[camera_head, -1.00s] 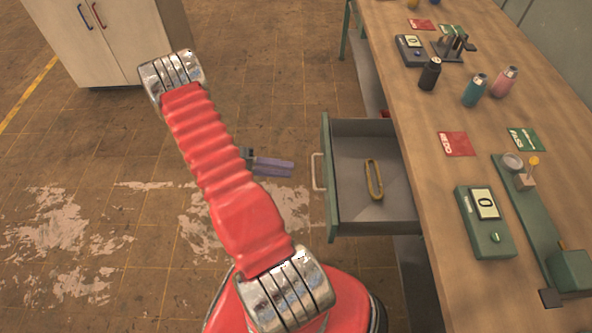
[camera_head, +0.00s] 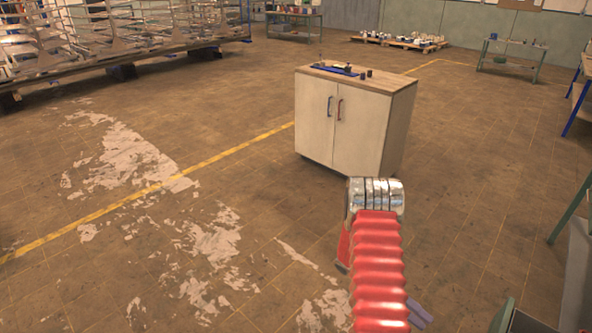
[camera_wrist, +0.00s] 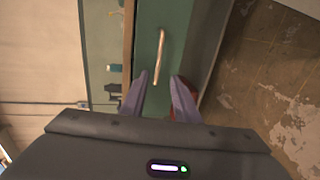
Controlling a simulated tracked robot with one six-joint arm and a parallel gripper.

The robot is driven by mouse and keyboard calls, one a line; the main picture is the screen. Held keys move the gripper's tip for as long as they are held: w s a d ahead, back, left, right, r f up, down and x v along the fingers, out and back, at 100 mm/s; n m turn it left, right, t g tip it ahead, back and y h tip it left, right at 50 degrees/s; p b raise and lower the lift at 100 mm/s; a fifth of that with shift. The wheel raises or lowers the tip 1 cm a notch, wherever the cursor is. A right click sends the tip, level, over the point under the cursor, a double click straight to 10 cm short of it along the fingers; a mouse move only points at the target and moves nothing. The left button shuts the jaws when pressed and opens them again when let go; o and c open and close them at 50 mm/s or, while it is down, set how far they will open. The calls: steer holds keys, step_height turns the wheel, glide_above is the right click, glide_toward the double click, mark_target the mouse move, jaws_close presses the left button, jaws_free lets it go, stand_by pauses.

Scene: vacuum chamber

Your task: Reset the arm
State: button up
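My gripper (camera_wrist: 160,82) shows in the wrist view with two grey-purple fingers apart and nothing between them. Beyond the fingertips is a green drawer front (camera_wrist: 178,30) with a pale bar handle (camera_wrist: 160,55); the fingers do not appear to touch it. In the head view my red ribbed arm rises at the bottom right of centre to a chrome joint. A purple-grey piece of my gripper (camera_head: 419,313) shows low beside the arm, mostly hidden by it. The drawer's green edge (camera_head: 503,316) is at the bottom right, apart from the gripper.
A white cabinet (camera_head: 345,125) with a wooden top stands ahead. A long metal rack (camera_head: 120,45) is at the back left. The workbench's green legs (camera_head: 572,205) are at the right edge. The floor (camera_head: 230,215) at left and centre is clear.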

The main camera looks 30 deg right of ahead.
steer(key=s+a+f+n+t+y, duration=0.2)
steer(key=a+f+n+y, duration=0.15)
steer(key=a, duration=0.25)
steer(key=w+a+r+n+t, duration=0.6)
steer(key=w+a+r+t, duration=0.15)
steer(key=a+r, duration=0.6)
steer(key=a+r+n+t+y, duration=0.1)
steer(key=a+r+n+t, duration=0.1)
steer(key=a+r+t, duration=0.3)
steer(key=a+r+n+t+y, duration=0.1)
steer(key=a+r+t, duration=0.4)
steer(key=a+r, duration=0.8)
step_height(320, 180, up, 6)
steer(key=shift+s+a+f+n+t, duration=0.15)
steer(key=shift+n+t, duration=0.2)
steer(key=shift+n, duration=0.3)
